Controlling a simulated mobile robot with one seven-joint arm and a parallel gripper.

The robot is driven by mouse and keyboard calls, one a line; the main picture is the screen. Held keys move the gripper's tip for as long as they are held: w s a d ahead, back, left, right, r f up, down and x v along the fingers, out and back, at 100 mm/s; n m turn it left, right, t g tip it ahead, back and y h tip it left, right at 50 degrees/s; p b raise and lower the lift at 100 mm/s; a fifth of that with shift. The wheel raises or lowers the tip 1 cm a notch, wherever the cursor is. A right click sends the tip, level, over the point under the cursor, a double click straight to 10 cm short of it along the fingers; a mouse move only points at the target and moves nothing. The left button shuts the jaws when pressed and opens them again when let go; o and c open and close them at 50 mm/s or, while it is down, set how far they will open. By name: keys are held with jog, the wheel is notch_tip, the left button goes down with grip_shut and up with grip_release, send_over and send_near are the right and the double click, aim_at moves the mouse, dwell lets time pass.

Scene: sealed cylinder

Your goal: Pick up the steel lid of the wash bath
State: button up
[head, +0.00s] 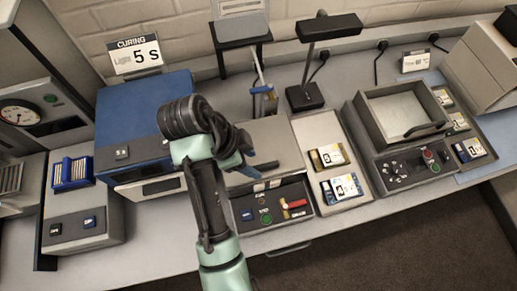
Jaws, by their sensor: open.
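A grey, square, steel-looking lid or panel (398,112) with a dark bar handle (427,128) sits in the raised frame of a bench unit (362,130) at the right. I cannot tell for sure that this unit is the wash bath. A second flat grey top (275,142) lies on the middle unit, partly hidden behind my arm. My gripper (257,169) is small and dark, at the end of my bent arm over the middle unit. It is open, and I see nothing in it. It is well to the left of the handle, apart from it.
A blue curing box (145,110) stands left of my arm, under a sign (135,55). A blue rack (72,172) is further left. A dark lamp-like stand (305,95) rises at the back. Labelled packs (328,157) lie between the units. The bench front strip is mostly clear.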

aim_at(262, 166)
jog(key=shift+w+b+x, duration=0.15)
jog(key=shift+b+x, duration=0.35)
jog(key=shift+x, duration=0.8)
jog(key=shift+w+b+x, duration=0.15)
jog(key=shift+b+x, duration=0.3)
jog(key=shift+x, duration=0.8)
grip_shut()
jog(key=shift+r, duration=0.1)
